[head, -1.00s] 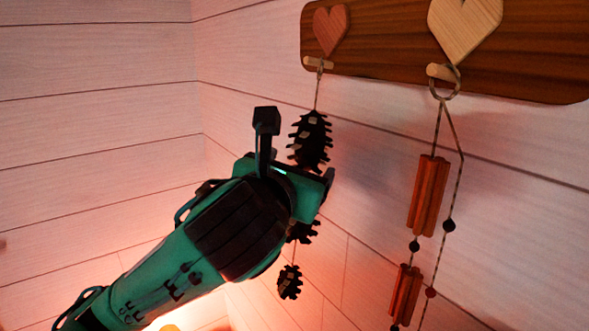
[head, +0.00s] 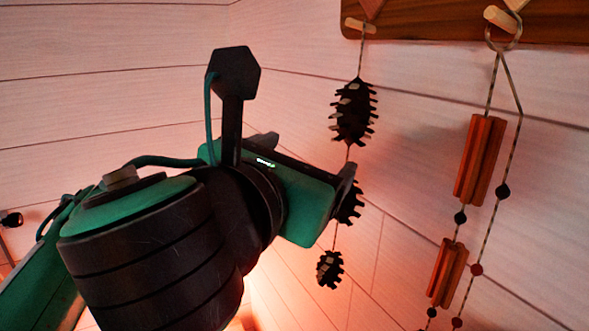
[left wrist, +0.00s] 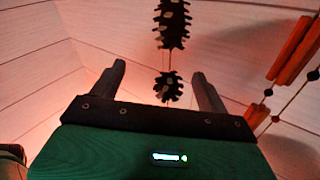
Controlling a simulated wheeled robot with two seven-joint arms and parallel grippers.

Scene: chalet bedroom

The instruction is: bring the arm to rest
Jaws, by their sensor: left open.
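My left gripper (head: 308,162) is open and empty, held up in front of the pale plank wall. In the left wrist view its two dark fingers (left wrist: 159,80) stand apart. A pinecone garland (head: 354,112) hangs on a string from a wooden peg, just beyond and to the right of the gripper. In the head view the gripper partly hides its middle cone. In the left wrist view the garland (left wrist: 168,87) shows between the fingers but farther off, with nothing gripped. My right gripper is not in view.
A dark wooden peg board (head: 440,22) is on the wall at the upper right. A second hanging with reddish wooden pieces (head: 480,160) and beads hangs from a ring right of the garland. The wall (head: 110,60) at the left is bare.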

